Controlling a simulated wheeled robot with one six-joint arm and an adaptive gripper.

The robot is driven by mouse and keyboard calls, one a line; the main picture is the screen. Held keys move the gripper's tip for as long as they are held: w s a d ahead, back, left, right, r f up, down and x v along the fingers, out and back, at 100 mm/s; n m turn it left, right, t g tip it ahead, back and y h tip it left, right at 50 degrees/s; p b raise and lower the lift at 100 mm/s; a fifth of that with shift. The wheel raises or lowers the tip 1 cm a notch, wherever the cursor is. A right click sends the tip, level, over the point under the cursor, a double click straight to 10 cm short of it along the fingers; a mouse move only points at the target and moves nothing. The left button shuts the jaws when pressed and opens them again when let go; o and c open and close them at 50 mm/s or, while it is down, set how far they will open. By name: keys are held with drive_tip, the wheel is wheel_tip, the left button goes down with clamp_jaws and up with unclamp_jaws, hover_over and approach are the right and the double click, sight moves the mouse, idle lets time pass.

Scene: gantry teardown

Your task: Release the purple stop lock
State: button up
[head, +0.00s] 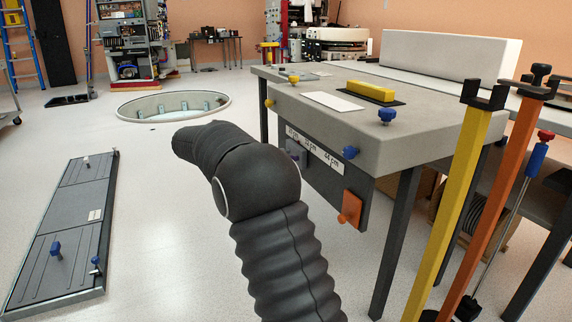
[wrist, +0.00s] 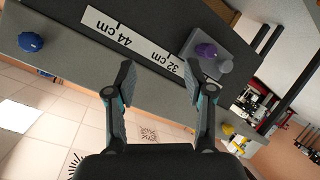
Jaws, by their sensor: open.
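In the wrist view a small purple piece (wrist: 206,49), which looks like the stop lock, sits on a grey plate (wrist: 190,50). A pale grey round peg (wrist: 225,66) stands beside it. The plate is at the 32 cm end of a white scale strip (wrist: 125,35). My gripper (wrist: 159,75) is open, with nothing between its fingers. The purple piece is just beyond and right of the right fingertip, apart from it as far as I can tell.
A blue knob (wrist: 30,42) stands left of the strip. In the head view, a grey table (head: 420,135) carries a yellow block (head: 370,91) and blue knobs (head: 387,115). Yellow (head: 455,200) and orange (head: 500,200) posts stand at right. A floor opening (head: 172,104) lies behind.

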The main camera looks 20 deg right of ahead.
drive_tip(key=w+a+f+m+h+b, duration=0.25)
drive_tip(key=w+f+m+h, duration=0.2)
drive_tip(key=w+f, duration=0.4)
drive_tip(key=d, duration=0.4)
drive_tip(key=w+d+r, duration=0.1)
drive_tip(key=d, duration=0.4)
drive_tip(key=d+p, duration=0.1)
drive_tip(key=d, duration=0.3)
drive_tip(key=shift+w+d+r, duration=0.25)
drive_tip(key=shift+w+d, duration=0.05)
drive_tip(key=shift+w, duration=0.1)
drive_tip(key=shift+c, duration=0.2)
clamp_jaws()
